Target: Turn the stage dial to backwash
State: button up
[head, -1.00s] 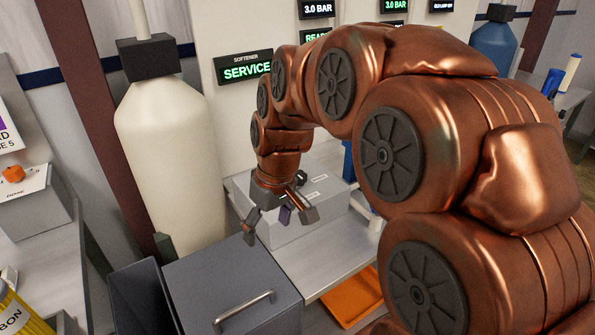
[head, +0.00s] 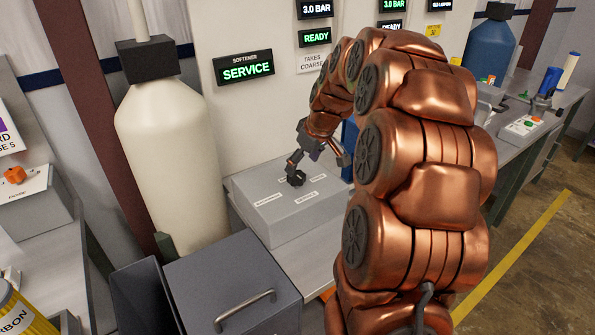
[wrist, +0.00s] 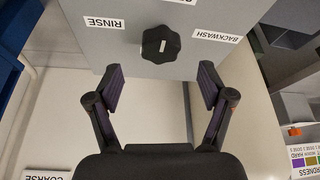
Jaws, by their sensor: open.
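The stage dial is a black lobed knob (head: 296,178) on the sloped top of a grey control box (head: 262,212). In the wrist view the dial (wrist: 160,45) has a short white mark, lying up-down in the picture. A RINSE label (wrist: 104,23) is to its left, a BACKWASH label (wrist: 216,36) to its right, and a third label at the top edge is cut off. The mark points at neither RINSE nor BACKWASH. My gripper (head: 318,161) is open and empty, just beyond the dial; in the wrist view its fingertips (wrist: 160,79) are spread below the dial, apart from it.
A cream tank (head: 172,150) stands left of the box. A grey case with a metal handle (head: 245,310) is in front. The wall display reads SERVICE (head: 246,68), and another reads READY (head: 314,37). A blue object stands right beside the box, partly behind my arm.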

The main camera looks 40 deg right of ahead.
aim_at(297, 175)
jog(key=p+x, duration=0.1)
jog(key=x, duration=0.4)
jog(key=shift+c, duration=0.3)
jog(key=c, duration=1.1)
jog(key=shift+s+f+m+b, duration=0.1)
jog(key=shift+m+b, duration=0.2)
jog(key=shift+m, duration=0.1)
